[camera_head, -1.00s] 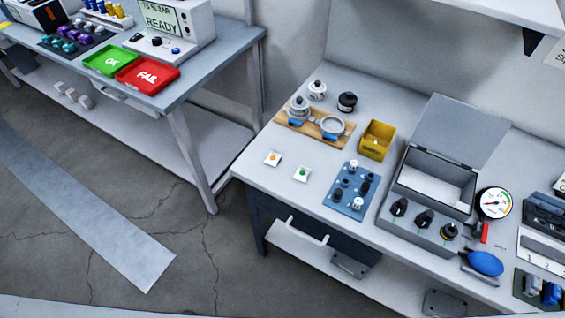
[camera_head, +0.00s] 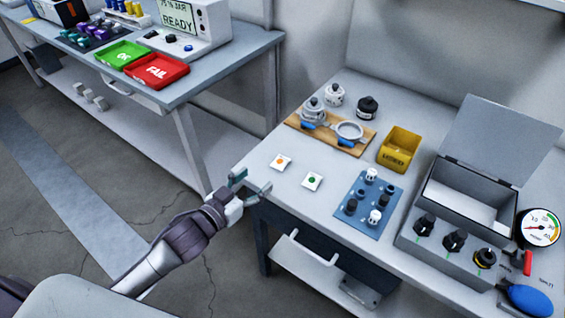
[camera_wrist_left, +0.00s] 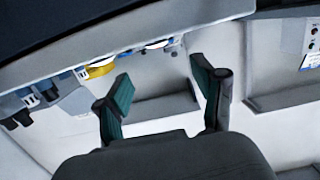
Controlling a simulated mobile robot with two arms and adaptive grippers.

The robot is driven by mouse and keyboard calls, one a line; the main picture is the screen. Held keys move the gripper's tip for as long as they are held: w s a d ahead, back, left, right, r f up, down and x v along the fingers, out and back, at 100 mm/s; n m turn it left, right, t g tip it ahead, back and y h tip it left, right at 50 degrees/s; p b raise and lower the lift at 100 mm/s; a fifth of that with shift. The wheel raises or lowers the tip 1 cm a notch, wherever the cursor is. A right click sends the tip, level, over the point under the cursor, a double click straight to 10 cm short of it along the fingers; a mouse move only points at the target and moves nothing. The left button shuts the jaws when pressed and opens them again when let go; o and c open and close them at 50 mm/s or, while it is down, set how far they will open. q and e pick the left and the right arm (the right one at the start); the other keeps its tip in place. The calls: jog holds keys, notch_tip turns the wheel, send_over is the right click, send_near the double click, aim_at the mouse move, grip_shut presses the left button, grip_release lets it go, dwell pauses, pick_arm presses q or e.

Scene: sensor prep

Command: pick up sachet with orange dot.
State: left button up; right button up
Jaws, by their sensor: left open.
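The sachet with the orange dot (camera_head: 281,162) is a small white square lying flat near the left end of the light table. A similar sachet with a green dot (camera_head: 312,181) lies to its right, closer to the front edge. My left gripper (camera_head: 252,182) is open and empty at the table's front left edge, left of and nearer than the orange-dot sachet, and apart from it. In the left wrist view its two fingers (camera_wrist_left: 165,100) stand wide apart with nothing between them. I cannot make out the sachet in that view. My right gripper is not in view.
A wooden board (camera_head: 331,135) with metal parts lies behind the sachets. A yellow bin (camera_head: 398,148) and a blue mat (camera_head: 354,222) with knobs are to the right, then an open grey case (camera_head: 430,240). Another table (camera_head: 235,60) holds green and red trays.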

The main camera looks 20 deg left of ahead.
aim_at(278, 163)
pick_arm(q)
jog(key=x, duration=0.9)
jog(key=shift+w+d+f, duration=0.1)
jog(key=shift+d+f, duration=0.1)
jog(key=shift+f, duration=0.1)
jog(key=shift+c, duration=0.4)
jog(key=c, duration=0.9)
